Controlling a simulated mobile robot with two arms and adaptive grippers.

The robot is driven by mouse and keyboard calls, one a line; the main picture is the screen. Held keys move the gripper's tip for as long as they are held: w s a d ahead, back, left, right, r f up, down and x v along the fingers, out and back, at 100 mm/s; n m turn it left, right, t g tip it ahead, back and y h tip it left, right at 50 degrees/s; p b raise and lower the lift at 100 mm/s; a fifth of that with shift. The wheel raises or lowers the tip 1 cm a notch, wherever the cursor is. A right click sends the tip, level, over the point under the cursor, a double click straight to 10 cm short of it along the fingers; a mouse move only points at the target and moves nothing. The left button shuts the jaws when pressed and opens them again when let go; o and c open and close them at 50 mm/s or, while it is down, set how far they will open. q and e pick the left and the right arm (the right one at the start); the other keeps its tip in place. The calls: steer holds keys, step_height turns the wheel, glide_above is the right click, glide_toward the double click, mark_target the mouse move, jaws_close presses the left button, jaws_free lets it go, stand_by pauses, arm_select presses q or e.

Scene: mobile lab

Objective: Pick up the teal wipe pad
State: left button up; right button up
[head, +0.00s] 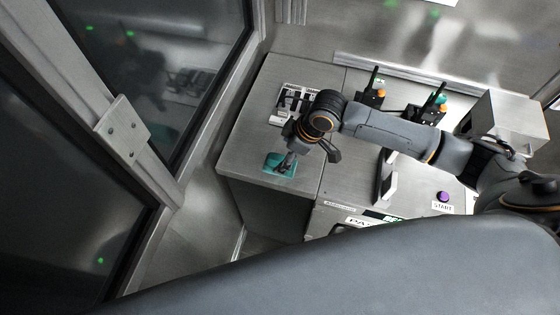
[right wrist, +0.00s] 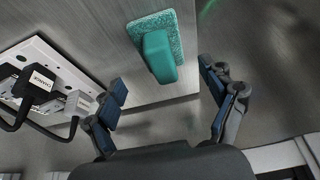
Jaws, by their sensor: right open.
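The teal wipe pad (head: 272,166) lies on the left end of the metal counter, near its front edge. In the right wrist view the pad (right wrist: 174,26) is a textured teal slab with a smooth, raised teal grip block (right wrist: 160,58) on it. My right gripper (head: 308,157) is over the pad in the head view and hides part of it. In the right wrist view my right gripper (right wrist: 163,92) is open and empty, its fingers spread wide. The grip block is ahead of the gap between them, not between the fingertips. My left gripper is not in view.
Black devices with orange parts (head: 372,97) stand farther right. A purple START button (head: 443,196) is at right. A glass window wall (head: 150,50) is at left.

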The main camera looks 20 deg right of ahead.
mark_target(281, 158)
steer(key=x, duration=0.3)
steer(key=shift+s+a+f+p, duration=0.15)
steer(key=shift+s+f+p, duration=0.05)
steer(key=shift+f+p, duration=0.15)
steer(key=shift+w+f, duration=0.1)
steer(key=shift+f, duration=0.15)
steer(key=c, duration=1.2)
steer(key=shift+c, duration=0.3)
steer(key=shift+r, duration=0.15)
steer(key=shift+r, duration=0.2)
step_height(281, 158, up, 2)
steer(key=shift+r+b, duration=0.1)
steer(key=shift+b, duration=0.6)
steer(key=s+a+r+b, duration=0.1)
steer(key=s+r, duration=0.9)
steer(key=s, duration=0.4)
steer(key=shift+b, duration=0.4)
